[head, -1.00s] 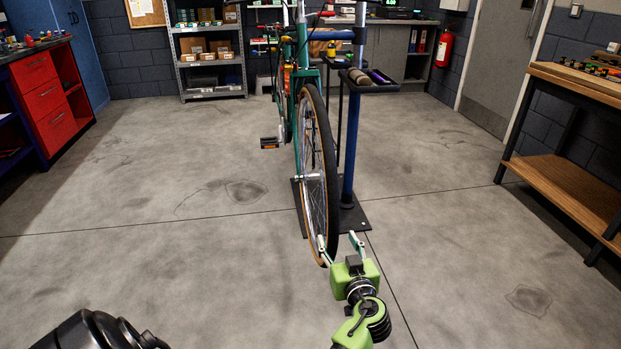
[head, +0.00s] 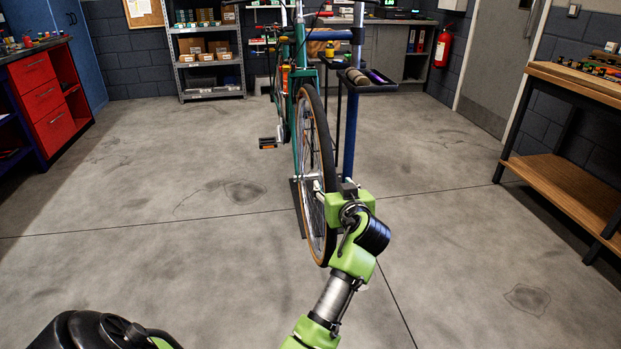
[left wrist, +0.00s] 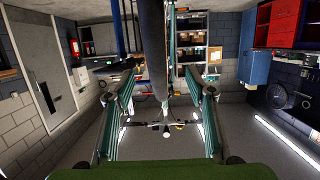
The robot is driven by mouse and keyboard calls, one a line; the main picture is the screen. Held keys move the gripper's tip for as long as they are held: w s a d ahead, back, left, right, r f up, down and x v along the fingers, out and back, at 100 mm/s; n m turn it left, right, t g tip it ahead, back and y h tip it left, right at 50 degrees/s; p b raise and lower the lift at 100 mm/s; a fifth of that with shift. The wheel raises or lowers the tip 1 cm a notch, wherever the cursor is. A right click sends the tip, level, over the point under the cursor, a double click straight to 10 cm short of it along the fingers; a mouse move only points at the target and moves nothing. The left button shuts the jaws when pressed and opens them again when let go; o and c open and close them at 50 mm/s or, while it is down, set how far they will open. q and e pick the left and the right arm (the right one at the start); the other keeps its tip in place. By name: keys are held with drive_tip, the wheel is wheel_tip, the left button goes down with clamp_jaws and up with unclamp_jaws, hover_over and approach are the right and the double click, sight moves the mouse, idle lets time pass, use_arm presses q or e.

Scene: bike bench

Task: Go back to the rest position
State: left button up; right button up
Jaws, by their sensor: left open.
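The green bicycle (head: 302,60) stands upright in the middle of the head view, its near wheel (head: 314,225) toward me. My left gripper (head: 333,188) is at the right side of this wheel, overlapping the tyre in the picture. Its arm comes up from the bottom edge, and its far finger is mostly hidden behind the green body. In the left wrist view, which is upside down, the two fingers of the left gripper (left wrist: 152,95) are spread wide and hold nothing. The dark tyre (left wrist: 150,45) shows between them; I cannot tell how far in it reaches. My right gripper is not in view.
A blue repair stand post (head: 351,130) with a tool tray (head: 375,88) rises just behind the gripper. A wooden bench (head: 560,180) stands right, a red drawer cabinet (head: 45,105) left, shelves (head: 210,75) at the back. The floor between is clear.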

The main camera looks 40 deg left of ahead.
sight(334, 179)
use_arm(q)
drive_tip(key=x, duration=0.4)
drive_tip(key=shift+w+a+f, duration=0.1)
drive_tip(key=shift+w, duration=0.25)
drive_tip(key=shift+w+a+f, duration=0.1)
drive_tip(key=shift+w, duration=0.35)
drive_tip(key=shift+w+a+f, duration=0.15)
drive_tip(key=shift+w, duration=0.35)
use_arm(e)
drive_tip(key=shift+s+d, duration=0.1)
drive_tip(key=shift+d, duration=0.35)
